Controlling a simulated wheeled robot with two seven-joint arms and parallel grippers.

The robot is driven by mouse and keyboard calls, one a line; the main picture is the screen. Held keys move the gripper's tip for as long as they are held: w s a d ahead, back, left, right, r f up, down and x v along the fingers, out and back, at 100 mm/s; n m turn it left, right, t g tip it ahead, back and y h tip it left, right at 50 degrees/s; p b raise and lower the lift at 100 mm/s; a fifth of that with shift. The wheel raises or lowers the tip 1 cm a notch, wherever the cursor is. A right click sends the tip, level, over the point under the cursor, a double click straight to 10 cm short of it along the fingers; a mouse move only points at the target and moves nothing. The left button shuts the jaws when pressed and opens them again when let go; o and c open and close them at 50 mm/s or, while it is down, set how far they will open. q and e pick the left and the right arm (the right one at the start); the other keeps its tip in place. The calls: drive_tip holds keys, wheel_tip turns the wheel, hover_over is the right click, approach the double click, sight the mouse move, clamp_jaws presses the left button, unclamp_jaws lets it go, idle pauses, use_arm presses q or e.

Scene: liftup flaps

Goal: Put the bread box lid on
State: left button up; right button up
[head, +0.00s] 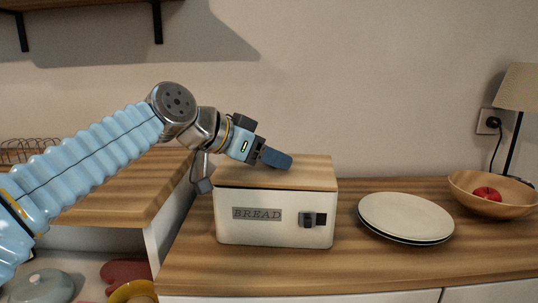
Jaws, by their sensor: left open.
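The bread box (275,232) is a cream box with a "BREAD" label, standing on the wooden counter. Its wooden lid (305,174) lies over the top of the box. A thin dark line runs between lid and box along the front; I cannot tell whether the lid is fully seated. A small dark latch-like part (308,220) is on the box's front. My left gripper (275,158) is open, with its dark fingers over the rear left part of the lid, close to or touching it. My right gripper is not in view.
Stacked plates (405,215) lie right of the box. A wooden bowl (460,186) with a red apple (487,193) and a lamp (518,90) stand farther right. A higher wooden worktop (110,190) is at left, with a shelf (80,4) overhead.

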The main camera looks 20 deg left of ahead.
use_arm(q)
drive_tip(key=v, duration=1.2)
